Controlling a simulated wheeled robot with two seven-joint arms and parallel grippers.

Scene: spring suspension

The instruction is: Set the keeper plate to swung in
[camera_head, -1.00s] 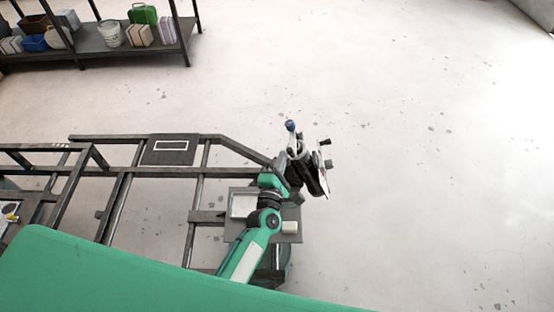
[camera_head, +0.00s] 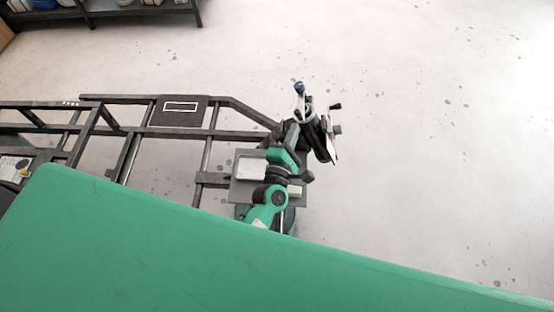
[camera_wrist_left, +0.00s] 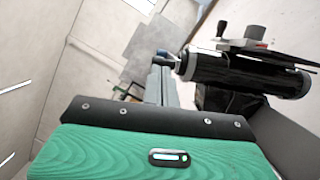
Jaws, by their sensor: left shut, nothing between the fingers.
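A black cylinder (camera_wrist_left: 250,75) with a silver end cap lies on its mount at the frame's end; it also shows in the head view (camera_head: 319,133). A blue knob (camera_head: 299,88) stands by it. A flat grey plate with a black knob (camera_wrist_left: 255,32) and a small red mark lies over the cylinder's side; this looks like the keeper plate (camera_wrist_left: 235,47), but I cannot be sure, nor tell its swing position. My left gripper (camera_wrist_left: 162,68) is shut and empty, its fingers pointing at the cap end, close beside the cylinder. In the head view its tips are hard to separate from the assembly. My right gripper is out of view.
A dark metal frame (camera_head: 235,135) runs left from the assembly, carrying a dark panel with a white outline (camera_head: 182,119). A grey plate with a light tray (camera_head: 250,167) lies under my left arm. A shelf (camera_head: 140,10) stands far back. Floor to the right is clear.

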